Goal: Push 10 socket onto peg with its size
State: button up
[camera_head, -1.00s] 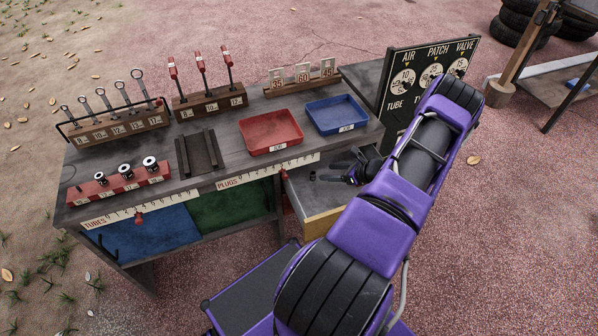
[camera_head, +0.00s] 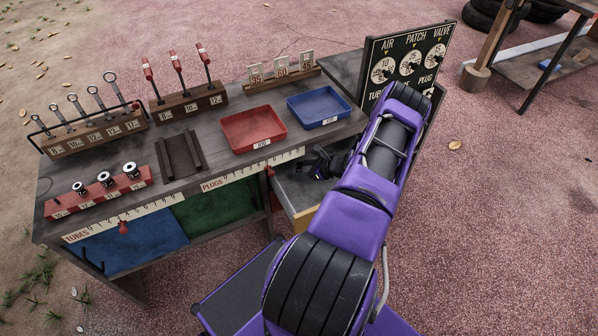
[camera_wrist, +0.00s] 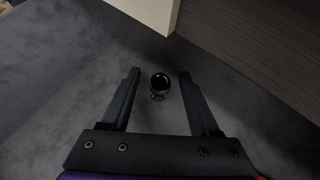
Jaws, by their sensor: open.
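A small dark, shiny socket (camera_wrist: 158,82) stands on the grey drawer floor in the wrist view. My gripper (camera_wrist: 158,74) is open, with one finger on each side of the socket and a gap on both sides. In the head view my gripper (camera_head: 323,163) is low inside the open drawer (camera_head: 288,185), and I cannot make out the socket there. The red peg rack (camera_head: 100,198) is at the bench's front left. It carries several size labels and three sockets; the left end, labelled 10, shows no socket. The socket's own size is not readable.
A red tray (camera_head: 253,130) and a blue tray (camera_head: 320,111) stand on the bench behind the drawer. A dark grooved holder (camera_head: 180,155), a wrench rack (camera_head: 95,133) and a red-handled tool rack (camera_head: 188,105) stand to the left. A drawer wall borders the wrist view's top.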

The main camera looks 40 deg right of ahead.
jog(key=shift+c, duration=0.3)
grip_shut()
